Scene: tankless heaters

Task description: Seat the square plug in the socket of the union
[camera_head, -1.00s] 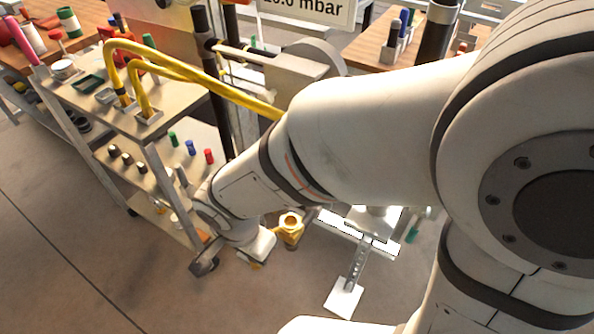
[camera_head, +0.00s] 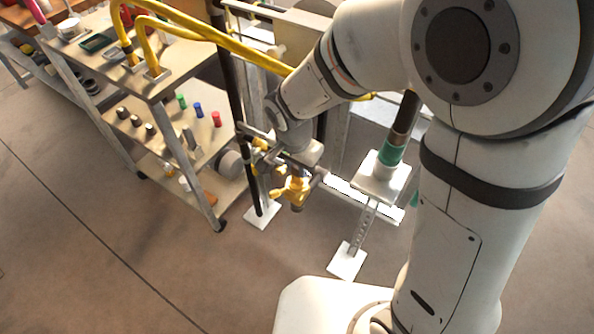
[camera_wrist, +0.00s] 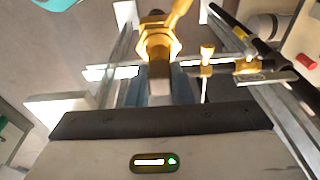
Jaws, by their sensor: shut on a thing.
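The brass union (camera_head: 295,190) stands low in front of the heater frame in the head view. In the wrist view its hexagonal collar (camera_wrist: 158,44) is at the top middle. My gripper (camera_head: 302,170) is right above and against the union in the picture. In the wrist view my gripper (camera_wrist: 159,88) is shut on a brownish, square-sided piece, which I take to be the square plug (camera_wrist: 160,73). The plug lines up with the collar and overlaps it in the picture. I cannot tell whether it is inside the socket, touching or apart. The socket's opening is hidden.
A shelf cart (camera_head: 163,92) with small coloured parts stands at the left, and yellow hoses (camera_head: 205,35) run from it across the back. Brass valve fittings on a dark pipe (camera_wrist: 245,66) are close to the right of the union. A white stand (camera_head: 380,178) holds a green-banded cylinder. The floor in front is clear.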

